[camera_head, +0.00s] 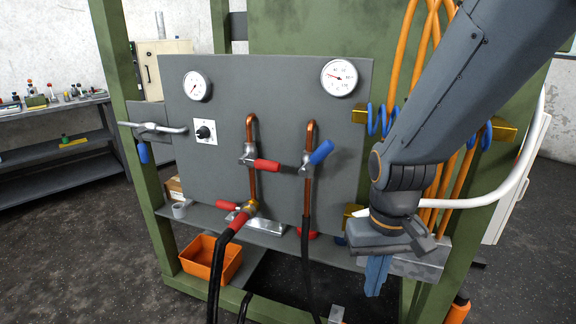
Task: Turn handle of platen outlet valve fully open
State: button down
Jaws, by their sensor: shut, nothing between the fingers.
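Two copper pipes run down the grey panel (225,110), each with a valve. The left pipe's valve has a red handle (266,165) pointing right and slightly down. The right pipe's valve has a blue handle (321,152) tilted up to the right. A lower valve with a red grip (227,206) sits at a brass fitting on the left hose. No readable label shows which one is the platen outlet valve. My gripper (376,277) points down at the right, its blue fingers shut and empty, apart from the handles. My arm hides part of the frame's right side.
Two gauges (196,86) (339,77) and a black knob (204,132) are on the panel. Black hoses (306,265) hang in front. An orange bin (211,259) sits at lower left. Orange hoses (404,50) and a white pipe (495,192) crowd the right. A shelf (60,150) stands far left.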

aim_at(326, 146)
jog(key=u, duration=0.25)
jog(key=k, duration=0.45)
jog(key=z, duration=1.15)
